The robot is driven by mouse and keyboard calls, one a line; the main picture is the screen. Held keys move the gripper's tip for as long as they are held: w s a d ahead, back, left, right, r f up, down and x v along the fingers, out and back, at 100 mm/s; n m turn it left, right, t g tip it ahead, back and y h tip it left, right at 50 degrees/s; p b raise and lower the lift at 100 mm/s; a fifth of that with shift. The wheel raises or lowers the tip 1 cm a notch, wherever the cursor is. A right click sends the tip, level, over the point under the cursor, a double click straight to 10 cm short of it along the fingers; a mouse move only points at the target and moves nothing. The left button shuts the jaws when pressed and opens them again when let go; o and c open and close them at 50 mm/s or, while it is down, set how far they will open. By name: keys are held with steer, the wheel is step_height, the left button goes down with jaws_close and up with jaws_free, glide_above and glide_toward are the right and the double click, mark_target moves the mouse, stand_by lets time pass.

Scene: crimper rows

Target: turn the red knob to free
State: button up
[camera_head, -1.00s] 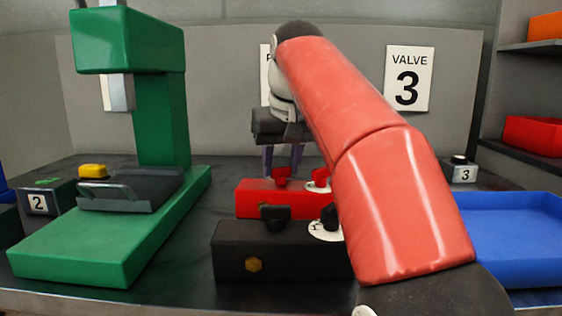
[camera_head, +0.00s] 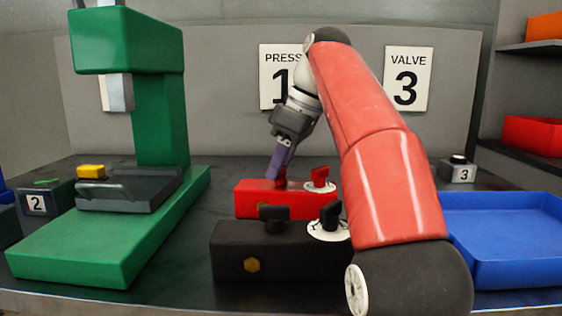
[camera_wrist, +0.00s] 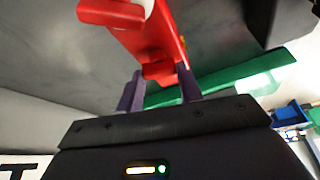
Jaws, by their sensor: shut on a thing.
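A red box (camera_head: 252,204) stands behind a black box on the bench and carries two red handles. The left red knob (camera_wrist: 158,71) sits between my purple fingers in the wrist view; its tip is mostly hidden in the head view. My gripper (camera_head: 278,179) comes down tilted from behind and is shut on this left knob. The right red handle (camera_head: 320,177) stands on a white dial (camera_head: 312,187) on the same box. It also shows in the wrist view (camera_wrist: 110,12), clear of my fingers. The dial's markings are too small to read.
The black box (camera_head: 235,253) in front carries black handles (camera_head: 273,214) and a white dial. A green press (camera_head: 160,120) stands left, a blue tray (camera_head: 500,275) right. Small boxes marked 2 (camera_head: 37,203) and 3 (camera_head: 463,174) sit at the sides.

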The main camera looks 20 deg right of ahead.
steer(key=shift+n+g, duration=0.4)
steer(key=shift+n, duration=0.8)
steer(key=o, duration=1)
steer(key=shift+a, duration=0.1)
